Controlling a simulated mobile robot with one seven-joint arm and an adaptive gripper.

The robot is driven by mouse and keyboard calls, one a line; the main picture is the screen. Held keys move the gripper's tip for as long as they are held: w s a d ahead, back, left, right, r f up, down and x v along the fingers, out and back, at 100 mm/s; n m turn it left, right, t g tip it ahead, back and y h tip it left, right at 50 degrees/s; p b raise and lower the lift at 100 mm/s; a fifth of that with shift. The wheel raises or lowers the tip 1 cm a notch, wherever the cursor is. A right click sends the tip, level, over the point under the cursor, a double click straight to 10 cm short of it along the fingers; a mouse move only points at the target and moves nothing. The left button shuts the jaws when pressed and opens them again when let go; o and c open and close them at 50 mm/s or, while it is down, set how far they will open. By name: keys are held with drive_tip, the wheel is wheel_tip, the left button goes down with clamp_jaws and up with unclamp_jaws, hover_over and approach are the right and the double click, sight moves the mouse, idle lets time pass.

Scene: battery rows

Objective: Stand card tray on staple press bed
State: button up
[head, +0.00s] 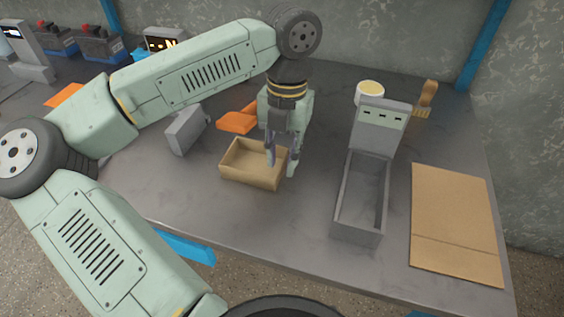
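The card tray (236,174) is a small open tan box near the middle of the bench. It looks upright and appears to rest on the grey top. My gripper (281,168) points down at the tray's right side. One finger shows over the tray's inside and the other just outside its right wall, with a gap between them. The fingers look open, and contact with the wall cannot be made out. The staple press (380,127) stands to the right, with a grey upright head at the back. Its long trough-like bed (361,195) reaches forward and is empty.
A flat cardboard sheet (453,220) lies right of the press. A grey block (187,130) and an orange item (237,122) are behind and left of the tray. A round tub (370,93) and a brush (426,98) stand behind the press. Bare bench separates tray and press.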

wheel_tip(320, 180, up, 10)
drive_tip(key=w, duration=0.1)
drive_tip(key=shift+d+b, duration=0.3)
drive_tip(key=shift+b, duration=0.1)
